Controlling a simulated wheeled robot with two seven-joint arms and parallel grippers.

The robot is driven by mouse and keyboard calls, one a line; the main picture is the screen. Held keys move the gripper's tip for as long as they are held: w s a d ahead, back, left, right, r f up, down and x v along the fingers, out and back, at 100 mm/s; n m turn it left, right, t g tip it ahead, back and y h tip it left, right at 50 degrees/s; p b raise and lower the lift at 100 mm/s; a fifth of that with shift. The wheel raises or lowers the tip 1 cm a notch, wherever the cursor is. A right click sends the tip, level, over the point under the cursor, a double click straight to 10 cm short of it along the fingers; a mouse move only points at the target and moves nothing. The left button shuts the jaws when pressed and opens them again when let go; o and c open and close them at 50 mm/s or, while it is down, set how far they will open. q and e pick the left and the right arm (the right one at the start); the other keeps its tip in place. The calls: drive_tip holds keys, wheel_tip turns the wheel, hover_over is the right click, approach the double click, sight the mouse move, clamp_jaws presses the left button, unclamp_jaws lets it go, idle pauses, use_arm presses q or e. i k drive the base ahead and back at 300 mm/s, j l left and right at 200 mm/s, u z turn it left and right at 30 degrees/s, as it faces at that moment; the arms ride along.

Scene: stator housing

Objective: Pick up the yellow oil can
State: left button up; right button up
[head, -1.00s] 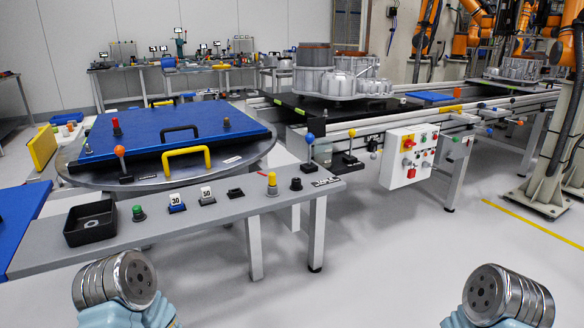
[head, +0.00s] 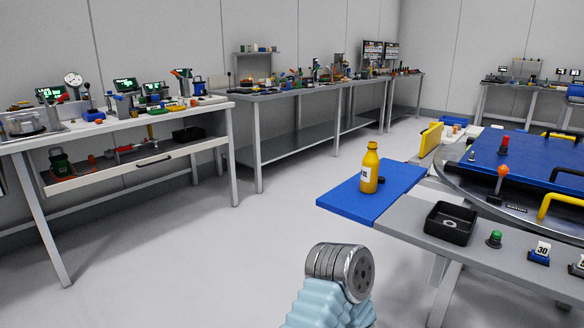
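A yellow bottle-shaped can (head: 370,170) with a pale label and an orange-yellow cap stands upright on a blue mat or panel (head: 345,203). It is right of the middle of the head view, and nothing holds it. A metal, ribbed end of my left arm shows at the bottom, in front of and below the blue panel, well apart from the can. No gripper fingers show on it. My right arm is out of the view.
A black tray (head: 434,231) with a ring in it sits on the grey bench right of the can. A blue plate (head: 540,165) with knobs and handles lies beyond. Workbenches with tools line the left and back. The floor (head: 230,240) between is clear.

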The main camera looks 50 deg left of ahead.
sight(370, 162)
drive_tip(key=u, duration=1.15)
drive_tip(key=z, duration=2.05)
drive_tip(key=u, duration=1.55)
